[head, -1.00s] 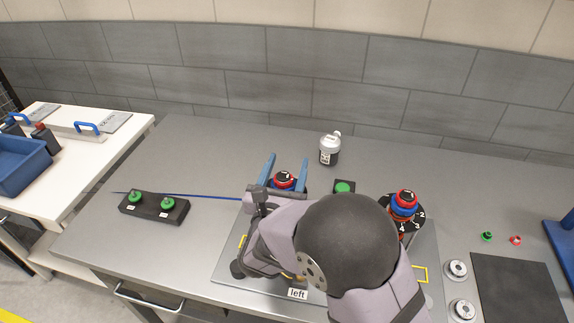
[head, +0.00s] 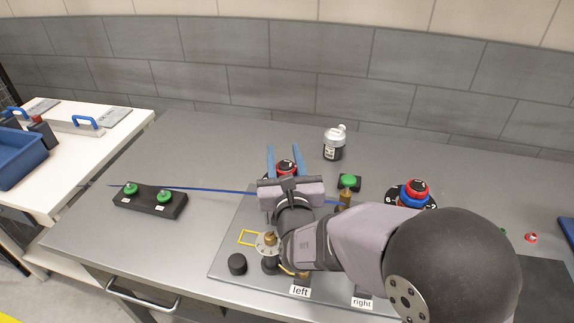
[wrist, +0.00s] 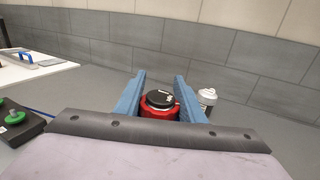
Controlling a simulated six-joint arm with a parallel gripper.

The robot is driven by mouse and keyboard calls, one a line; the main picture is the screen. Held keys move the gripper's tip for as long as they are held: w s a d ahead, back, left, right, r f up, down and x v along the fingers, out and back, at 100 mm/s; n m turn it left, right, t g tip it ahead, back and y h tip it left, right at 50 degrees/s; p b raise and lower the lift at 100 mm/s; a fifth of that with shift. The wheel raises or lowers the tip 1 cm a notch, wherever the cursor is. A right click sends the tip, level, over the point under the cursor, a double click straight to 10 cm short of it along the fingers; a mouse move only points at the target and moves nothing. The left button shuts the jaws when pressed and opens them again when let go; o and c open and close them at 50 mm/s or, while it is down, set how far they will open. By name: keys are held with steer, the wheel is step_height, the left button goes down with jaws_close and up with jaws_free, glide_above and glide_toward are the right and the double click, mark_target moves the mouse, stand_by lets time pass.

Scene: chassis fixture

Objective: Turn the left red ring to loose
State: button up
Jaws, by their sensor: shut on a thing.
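The left red ring (head: 279,169) with a black cap on top sits between the blue fingers of my gripper (head: 285,151), beyond the "left" label (head: 300,291). In the wrist view the red ring (wrist: 158,113) and its black cap (wrist: 160,99) lie between the two fingers. My gripper is shut on the red ring, with a finger on each side. My wrist and palm hide the base below the ring and any position marks there.
The right stack with a red ring (head: 416,187) over a blue one stands right. A green button (head: 348,181), a grey-and-black bottle (head: 334,143) and a black block with two green knobs (head: 150,200) are nearby. A small post with a disc (head: 268,243) stands in front.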

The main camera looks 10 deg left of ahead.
steer(key=shift+a+n+y, duration=0.1)
steer(key=shift+n+y, duration=0.2)
steer(key=shift+y, duration=0.1)
steer(key=o, duration=1.1)
steer(key=shift+c, duration=0.2)
steer(key=shift+s, duration=0.1)
steer(key=shift+b+v, duration=1.2)
steer(key=shift+v, duration=2.45)
steer(key=shift+r, duration=0.15)
